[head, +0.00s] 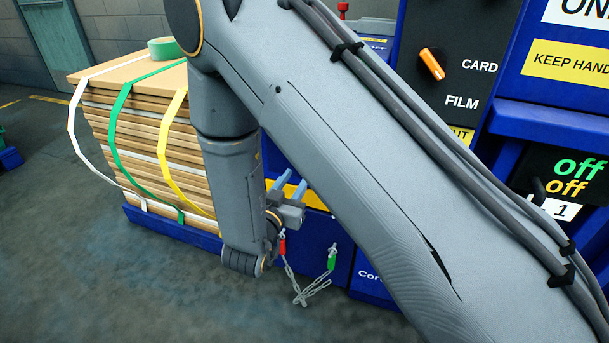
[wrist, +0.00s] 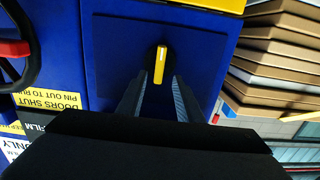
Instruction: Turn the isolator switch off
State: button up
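A rotary switch knob (wrist: 160,64), black with a yellow bar, sits on a blue panel in the wrist view. Its bar runs nearly straight up and down in that picture. I see no label on it, so I cannot confirm that it is the isolator switch. My gripper (wrist: 160,84) is open, with one finger on each side of the knob's lower part; I cannot tell whether they touch it. In the head view my gripper (head: 290,188) shows low beside the blue machine, its two fingers apart. My arm hides the panel and knob there.
An orange selector (head: 432,63) marked CARD and FILM is on the machine. A black panel (head: 565,170) reads "off" twice. A strapped cardboard stack (head: 150,130) stands left. Red (head: 282,247) and green (head: 331,260) pins hang on chains. A red-and-black handle (wrist: 14,48) is at the wrist view's left.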

jog(key=x, duration=0.7)
jog(key=shift+r+t+h, duration=0.15)
jog(key=shift+t+h, duration=0.15)
jog(key=shift+w, duration=0.1)
grip_shut()
